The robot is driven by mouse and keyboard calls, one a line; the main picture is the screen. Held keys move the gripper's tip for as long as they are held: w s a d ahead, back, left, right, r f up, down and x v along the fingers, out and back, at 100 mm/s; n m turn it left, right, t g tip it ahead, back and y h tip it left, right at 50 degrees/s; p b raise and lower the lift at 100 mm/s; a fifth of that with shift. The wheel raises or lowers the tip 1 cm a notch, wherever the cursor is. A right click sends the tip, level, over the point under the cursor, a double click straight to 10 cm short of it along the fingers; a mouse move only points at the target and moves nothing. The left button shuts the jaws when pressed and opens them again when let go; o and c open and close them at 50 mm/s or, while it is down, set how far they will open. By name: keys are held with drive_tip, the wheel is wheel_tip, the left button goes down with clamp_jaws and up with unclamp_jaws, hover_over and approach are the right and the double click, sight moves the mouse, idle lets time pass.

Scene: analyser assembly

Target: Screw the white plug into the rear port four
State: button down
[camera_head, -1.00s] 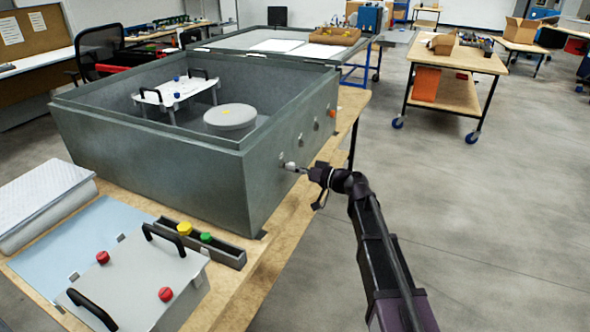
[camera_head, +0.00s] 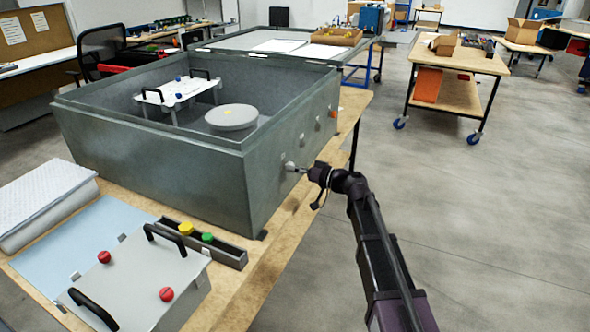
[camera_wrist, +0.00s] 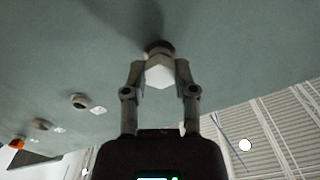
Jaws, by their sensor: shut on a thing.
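The white plug (camera_wrist: 160,72) is between the fingertips of my gripper (camera_wrist: 160,80) in the wrist view. My gripper is shut on it, and the plug's far end meets a dark round port (camera_wrist: 158,47) in the grey-green wall. How deep the plug sits in the port cannot be told. In the head view my gripper (camera_head: 303,170) is at the near end of the right-hand wall of the large grey box (camera_head: 150,165), and the plug (camera_head: 290,166) shows small against that wall.
Farther along the same wall are more ports, one with a whitish fitting (camera_wrist: 80,101) and one orange (camera_wrist: 17,143). A grey tray (camera_head: 228,254) with yellow and green plugs and a grey lid (camera_head: 140,275) with red knobs lie on the wooden table. Open floor lies right.

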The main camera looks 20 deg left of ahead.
drive_tip(key=c, duration=1.1)
unclamp_jaws()
clamp_jaws()
drive_tip(key=m, duration=2.4)
drive_tip(key=shift+w+a+r, duration=0.1)
drive_tip(key=shift+r, duration=0.1)
